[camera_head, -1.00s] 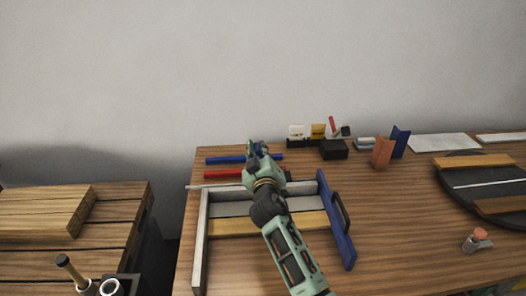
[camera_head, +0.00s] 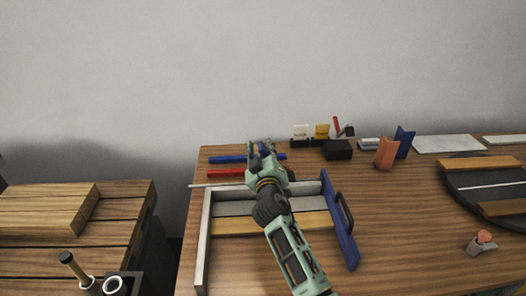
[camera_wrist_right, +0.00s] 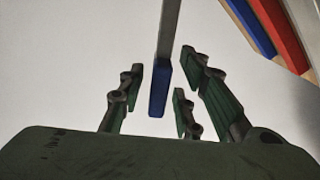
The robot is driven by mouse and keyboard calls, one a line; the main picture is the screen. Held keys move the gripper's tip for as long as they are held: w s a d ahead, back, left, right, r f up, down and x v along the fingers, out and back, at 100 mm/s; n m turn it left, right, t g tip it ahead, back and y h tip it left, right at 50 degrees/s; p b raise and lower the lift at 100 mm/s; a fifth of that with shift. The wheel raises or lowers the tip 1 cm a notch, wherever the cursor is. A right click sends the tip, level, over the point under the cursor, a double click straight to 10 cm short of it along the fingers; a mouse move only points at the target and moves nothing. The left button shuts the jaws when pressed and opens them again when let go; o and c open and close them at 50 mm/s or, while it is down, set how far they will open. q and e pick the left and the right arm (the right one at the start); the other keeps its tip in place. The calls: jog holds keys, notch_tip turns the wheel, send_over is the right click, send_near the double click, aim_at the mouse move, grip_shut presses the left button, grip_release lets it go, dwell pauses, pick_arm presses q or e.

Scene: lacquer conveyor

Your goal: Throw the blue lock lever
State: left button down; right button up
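In the right wrist view a grey bar with a blue end, the blue lock lever (camera_wrist_right: 158,90), reaches down from the top between my right gripper's fingers (camera_wrist_right: 160,76). The fingers stand apart on both sides of the blue end, with gaps visible. My right gripper (camera_head: 262,150) is also in the head view, over the back left of the table, beyond the framed tray. I cannot make out the lever there; the gripper may hide it. My left gripper is not in view.
A blue bar (camera_head: 228,159) and a red bar (camera_head: 226,174) lie near the gripper. The tray has a blue side board (camera_head: 338,220) with a dark handle. Small blocks and a black box (camera_head: 338,150) stand at the back. A dark round plate (camera_head: 464,187) lies right.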

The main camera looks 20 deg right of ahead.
jog(key=v, duration=1.2)
